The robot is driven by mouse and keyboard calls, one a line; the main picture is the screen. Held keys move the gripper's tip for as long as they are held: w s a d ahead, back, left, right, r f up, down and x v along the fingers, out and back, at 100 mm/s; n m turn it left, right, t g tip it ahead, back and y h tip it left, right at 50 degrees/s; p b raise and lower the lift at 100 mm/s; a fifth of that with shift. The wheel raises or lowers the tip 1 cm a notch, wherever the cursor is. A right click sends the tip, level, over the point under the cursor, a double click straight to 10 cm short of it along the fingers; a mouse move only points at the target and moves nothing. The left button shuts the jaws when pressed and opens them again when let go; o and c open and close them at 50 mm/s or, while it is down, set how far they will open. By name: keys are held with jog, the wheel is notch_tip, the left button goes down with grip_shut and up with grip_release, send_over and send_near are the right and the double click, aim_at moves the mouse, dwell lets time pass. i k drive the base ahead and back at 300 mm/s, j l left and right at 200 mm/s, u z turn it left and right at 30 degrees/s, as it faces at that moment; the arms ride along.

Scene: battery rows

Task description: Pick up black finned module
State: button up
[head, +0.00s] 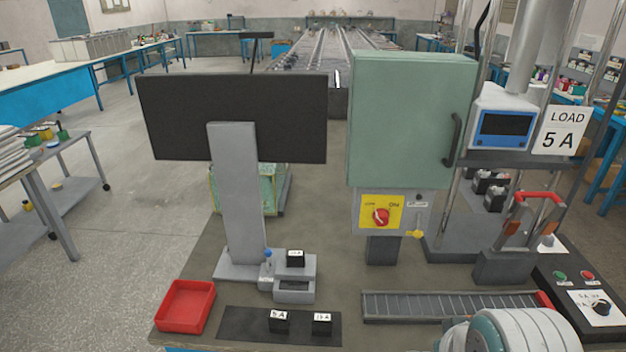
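Small black modules with white labels stand on the bench. One labelled 5 A (279,324) and one whose label looks like 15 A (322,326) stand side by side on a flat black mat (240,324) at the front. Another black module (295,260) sits on a small grey fixture (295,290) just behind the mat. Fins are too small to make out on any of them, so I cannot tell which is the finned one. My gripper is not in view.
A red tray (184,306) lies left of the mat. A monitor (235,115) stands behind. A green cabinet (410,115) with a red switch (381,217) is right of it. A roller track (450,305), button panel (580,292) and "LOAD 5 A" sign (564,130) are at right.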

aim_at(295, 260)
jog(key=i+j+u, duration=0.2)
jog(key=j, duration=0.2)
jog(key=j+u, duration=0.15)
jog(key=j, duration=0.25)
jog(key=i+j+u, duration=0.2)
jog(key=j, duration=0.15)
